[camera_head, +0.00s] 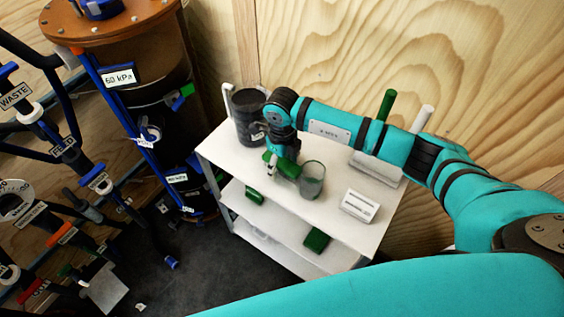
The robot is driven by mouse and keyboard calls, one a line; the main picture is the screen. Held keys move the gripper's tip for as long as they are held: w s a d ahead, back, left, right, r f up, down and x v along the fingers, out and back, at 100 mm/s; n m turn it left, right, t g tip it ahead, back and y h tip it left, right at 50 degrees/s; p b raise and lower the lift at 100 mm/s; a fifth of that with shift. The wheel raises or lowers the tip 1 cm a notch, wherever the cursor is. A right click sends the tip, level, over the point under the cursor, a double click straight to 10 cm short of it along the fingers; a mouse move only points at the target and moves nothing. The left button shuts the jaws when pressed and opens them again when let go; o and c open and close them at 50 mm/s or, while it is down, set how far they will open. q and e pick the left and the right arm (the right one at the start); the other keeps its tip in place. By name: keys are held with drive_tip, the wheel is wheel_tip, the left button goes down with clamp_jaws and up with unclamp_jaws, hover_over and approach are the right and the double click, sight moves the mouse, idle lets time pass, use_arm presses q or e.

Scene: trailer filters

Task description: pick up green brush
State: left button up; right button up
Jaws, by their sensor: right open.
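A long green handle (387,104) stands upright at the back right of the white shelf unit, beside a white handle (422,119). Their lower ends are hidden behind my right arm, so I cannot tell which is a brush. My right gripper (272,165) points down over the top shelf, near a dark pitcher and a clear cup. It is open. A small green piece (288,168) shows right at the gripper; I cannot tell whether it is a separate thing. My left gripper is out of view.
The white shelf unit (335,212) carries a dark pitcher (246,117), a clear cup (312,181) and a white box (359,206). Green blocks (316,240) lie on lower shelves. Pipes and a dark tank (150,100) stand left. A wooden wall is behind.

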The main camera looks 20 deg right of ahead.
sight(282, 162)
drive_tip(key=shift+f, duration=0.15)
drive_tip(key=c, duration=1.3)
wheel_tip(282, 162, up, 18)
drive_tip(key=b, duration=0.2)
